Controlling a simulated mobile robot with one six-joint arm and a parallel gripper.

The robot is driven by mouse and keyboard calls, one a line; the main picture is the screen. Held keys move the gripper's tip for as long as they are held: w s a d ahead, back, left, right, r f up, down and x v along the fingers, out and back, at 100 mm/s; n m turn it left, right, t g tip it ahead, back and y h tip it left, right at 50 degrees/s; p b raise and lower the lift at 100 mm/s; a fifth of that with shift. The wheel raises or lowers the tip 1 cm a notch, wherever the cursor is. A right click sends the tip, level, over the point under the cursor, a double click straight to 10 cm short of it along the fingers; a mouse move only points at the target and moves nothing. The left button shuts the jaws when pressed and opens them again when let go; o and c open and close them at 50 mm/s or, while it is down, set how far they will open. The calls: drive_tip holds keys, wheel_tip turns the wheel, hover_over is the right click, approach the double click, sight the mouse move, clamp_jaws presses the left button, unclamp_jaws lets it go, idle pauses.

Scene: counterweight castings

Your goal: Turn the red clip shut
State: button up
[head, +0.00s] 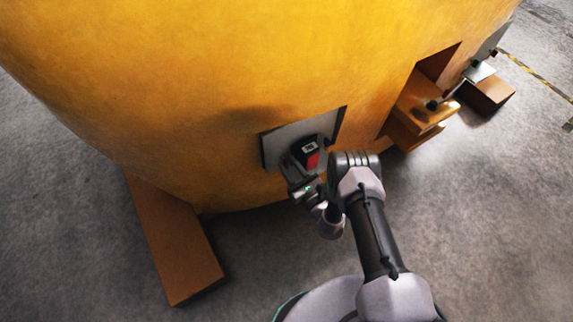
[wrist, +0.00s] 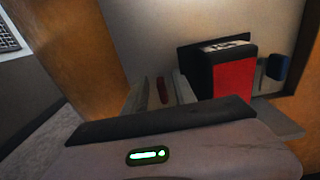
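A small upright red clip (wrist: 162,90) shows in the wrist view against a pale plate. My gripper (wrist: 161,95) has its two grey fingers apart, one on each side of the clip; I cannot tell whether they touch it. In the head view my gripper (head: 294,172) is at the lower part of the grey plate (head: 285,134) on the yellow casting, and the clip is hidden there. A black block with a red face (wrist: 235,76) stands right of the clip; it also shows in the head view (head: 309,151).
A blue knob (wrist: 277,66) is right of the block. The large yellow casting (head: 200,80) fills the upper head view. A brown foot (head: 172,240) sticks out at lower left, and an orange ledge (head: 415,115) at right.

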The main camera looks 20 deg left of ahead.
drive_tip(key=shift+x, duration=0.85)
clamp_jaws()
